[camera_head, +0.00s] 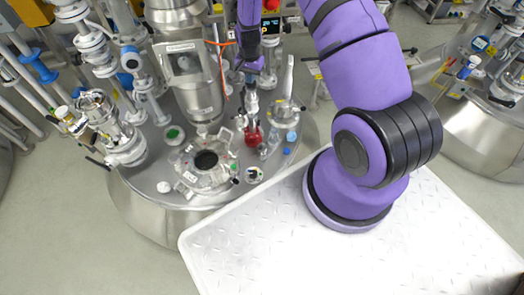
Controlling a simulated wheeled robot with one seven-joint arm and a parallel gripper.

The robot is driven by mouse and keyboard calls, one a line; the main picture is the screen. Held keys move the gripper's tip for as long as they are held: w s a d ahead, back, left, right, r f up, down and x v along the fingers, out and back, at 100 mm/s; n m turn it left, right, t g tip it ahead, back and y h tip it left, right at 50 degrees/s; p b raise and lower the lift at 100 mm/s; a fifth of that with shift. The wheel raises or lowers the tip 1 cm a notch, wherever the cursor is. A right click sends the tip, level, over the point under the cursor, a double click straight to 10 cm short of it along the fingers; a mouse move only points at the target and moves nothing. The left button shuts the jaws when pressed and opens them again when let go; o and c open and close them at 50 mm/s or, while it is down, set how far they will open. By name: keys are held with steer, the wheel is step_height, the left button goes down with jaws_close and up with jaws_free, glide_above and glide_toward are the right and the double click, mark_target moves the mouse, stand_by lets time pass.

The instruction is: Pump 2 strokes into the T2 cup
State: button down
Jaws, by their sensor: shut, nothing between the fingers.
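My gripper (250,76) points down at the upper middle of the head view, at the end of the purple arm. It is shut and holds nothing. Right below it stands a slim grey upright part that looks like a pump head (252,104), above a red object (252,137) on the vessel lid. Whether the fingertips touch the pump head, I cannot tell. Small cups or caps stand nearby, one blue (291,136) and one with a green top (172,133). No T2 label is readable, so I cannot tell which is the T2 cup.
The steel reactor lid (150,178) carries an open round port (206,160), a tall metal column (196,85) and a clear pointed bottle (288,85). Pipes and valves crowd the left. My arm covers the right middle. A white tread-plate platform (250,250) lies clear in front.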

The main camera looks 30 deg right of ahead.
steer(key=shift+r, duration=3.1)
step_height(320, 180, up, 6)
